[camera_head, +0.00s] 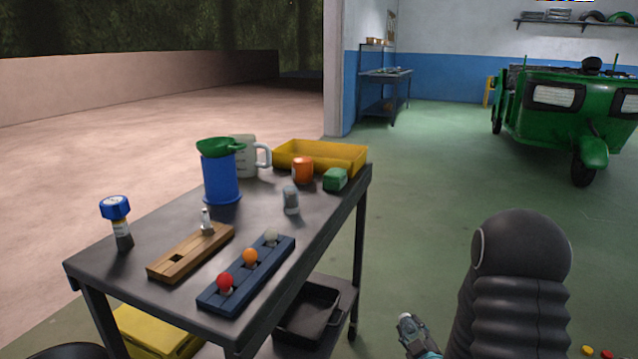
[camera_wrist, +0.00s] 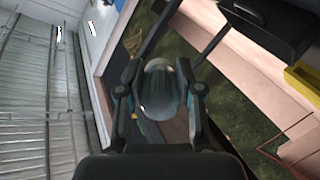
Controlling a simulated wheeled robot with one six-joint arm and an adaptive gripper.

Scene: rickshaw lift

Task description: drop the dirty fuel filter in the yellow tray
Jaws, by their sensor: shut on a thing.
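The yellow tray (camera_head: 345,161) stands at the far right corner of the dark work table. My gripper (camera_wrist: 160,92) is shut on a rounded, see-through grey thing that looks like a fuel filter (camera_wrist: 160,78). I cannot tell from its look whether it is dirty. In the head view my gripper (camera_head: 408,333) is low at the bottom edge, right of the table and well apart from the tray. A small grey cylinder (camera_head: 291,201) stands on the table in front of the tray.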

